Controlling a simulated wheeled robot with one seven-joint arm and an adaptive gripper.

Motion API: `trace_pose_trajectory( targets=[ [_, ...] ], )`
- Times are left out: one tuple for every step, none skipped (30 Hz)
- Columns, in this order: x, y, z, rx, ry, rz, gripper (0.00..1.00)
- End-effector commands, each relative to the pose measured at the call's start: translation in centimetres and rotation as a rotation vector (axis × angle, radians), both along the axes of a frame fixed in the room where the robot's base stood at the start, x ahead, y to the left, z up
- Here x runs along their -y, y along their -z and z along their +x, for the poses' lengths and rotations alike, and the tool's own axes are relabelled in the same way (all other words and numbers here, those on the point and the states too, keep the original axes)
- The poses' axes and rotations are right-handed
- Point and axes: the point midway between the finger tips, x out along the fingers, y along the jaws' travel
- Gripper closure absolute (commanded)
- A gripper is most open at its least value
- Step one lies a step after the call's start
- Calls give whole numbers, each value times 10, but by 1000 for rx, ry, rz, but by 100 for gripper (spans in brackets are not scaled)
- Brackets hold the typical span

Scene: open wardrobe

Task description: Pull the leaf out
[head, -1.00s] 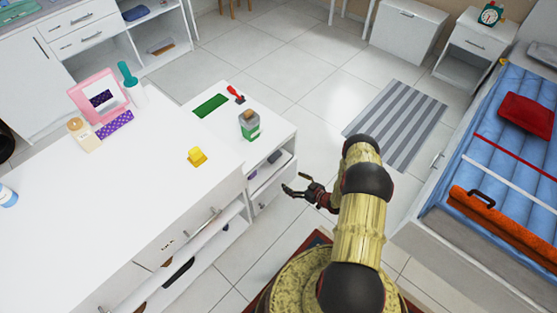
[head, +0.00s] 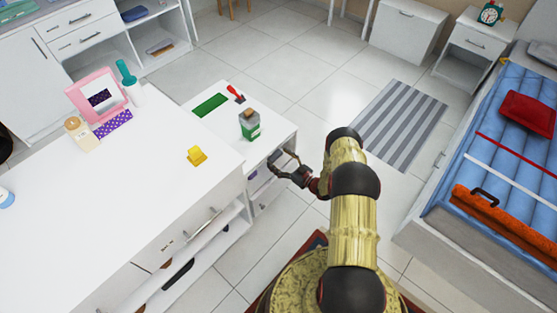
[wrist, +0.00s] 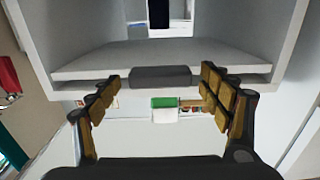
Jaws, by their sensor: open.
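The leaf (wrist: 95,62) is a thin white board lying level in a white cabinet, with a dark grey grip (wrist: 160,77) at the middle of its front edge. My gripper (wrist: 162,85) is open in the wrist view, with one brown-padded finger on each side of the grip and gaps between. In the head view my gripper (head: 284,165) is at the open front of the low white cabinet (head: 277,128), and the arm and cabinet top hide most of the leaf there. I cannot tell whether a finger touches the board.
A green jar (head: 250,127), a red-handled item (head: 236,94) and a green patch (head: 210,105) are on the cabinet top. A white desk (head: 130,190) adjoins it at left. The bed (head: 490,170) stands at right. Tiled floor and a striped rug (head: 400,125) lie between.

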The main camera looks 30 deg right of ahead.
Motion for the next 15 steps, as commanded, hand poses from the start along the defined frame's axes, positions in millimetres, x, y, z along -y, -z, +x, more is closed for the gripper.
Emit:
trace_pose_trajectory(
  targets=[
    [-1, 0, 2, 0, -1, 0, 21],
    [-1, 0, 2, 0, -1, 0, 21],
    [-2, 0, 3, -1, -1, 0, 21],
    [-2, 0, 3, -1, 0, 0, 21],
    [-2, 0, 3, -1, 0, 0, 21],
    [-2, 0, 3, -1, 0, 0, 21],
    [-1, 0, 3, -1, 0, 0, 21],
    [-1, 0, 3, -1, 0, 0, 21],
    [-1, 0, 3, -1, 0, 0, 21],
    [-1, 0, 3, -1, 0, 0, 23],
    [-1, 0, 3, -1, 0, 0, 25],
    [-1, 0, 3, -1, 0, 0, 27],
    [-1, 0, 3, -1, 0, 0, 29],
    [-1, 0, 3, -1, 0, 0, 30],
    [-1, 0, 3, -1, 0, 0, 33]
  ],
)
